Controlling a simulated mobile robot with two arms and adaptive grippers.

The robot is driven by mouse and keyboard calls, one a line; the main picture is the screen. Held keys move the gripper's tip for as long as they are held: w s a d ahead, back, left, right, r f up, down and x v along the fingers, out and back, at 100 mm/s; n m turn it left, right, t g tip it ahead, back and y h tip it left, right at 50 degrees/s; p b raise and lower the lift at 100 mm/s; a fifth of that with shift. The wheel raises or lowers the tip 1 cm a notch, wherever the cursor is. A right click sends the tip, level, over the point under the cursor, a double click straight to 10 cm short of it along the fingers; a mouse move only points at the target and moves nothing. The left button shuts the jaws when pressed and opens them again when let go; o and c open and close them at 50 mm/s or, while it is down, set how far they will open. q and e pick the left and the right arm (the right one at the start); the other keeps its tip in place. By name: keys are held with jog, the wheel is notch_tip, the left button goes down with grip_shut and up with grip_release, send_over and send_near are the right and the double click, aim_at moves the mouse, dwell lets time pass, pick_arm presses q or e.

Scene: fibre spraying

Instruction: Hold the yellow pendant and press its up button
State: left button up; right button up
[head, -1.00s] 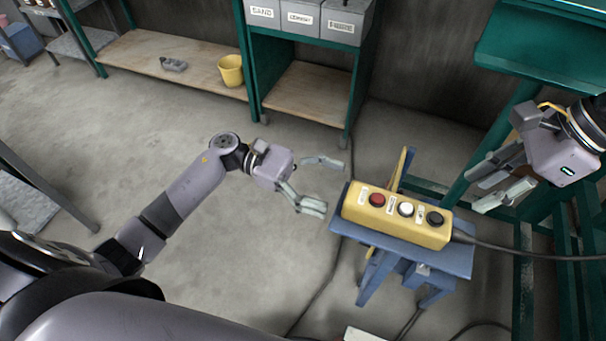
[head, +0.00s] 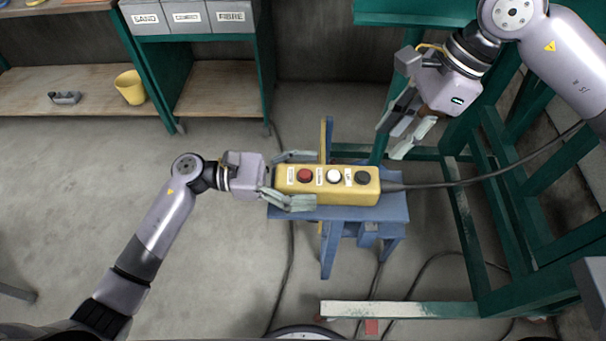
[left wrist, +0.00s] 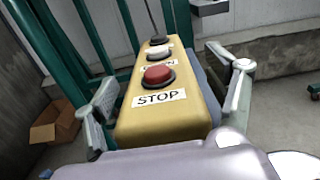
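The yellow pendant (head: 327,196) lies flat on a blue stand (head: 393,208). It has a red button (head: 304,175), a white button (head: 333,176) and a black button (head: 362,178) in a row. In the left wrist view the red button (left wrist: 158,75) is nearest and labelled STOP; the label by the black one is unreadable. My left gripper (head: 291,180) is open, with its fingers on either side of the pendant's left end; the left wrist view shows gaps. My right gripper (head: 399,126) is open and empty, above and behind the pendant's right end.
A dark cable (head: 450,185) runs from the pendant's right end toward the upper right. A green frame (head: 470,240) stands to the right. Shelves with labelled bins (head: 187,18) and a yellow bucket (head: 130,87) stand at the back left. The floor at left is clear.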

pick_arm(q)
jog(key=c, duration=1.3)
jog(key=shift+c, duration=0.4)
pick_arm(e)
grip_shut()
dwell(0.6)
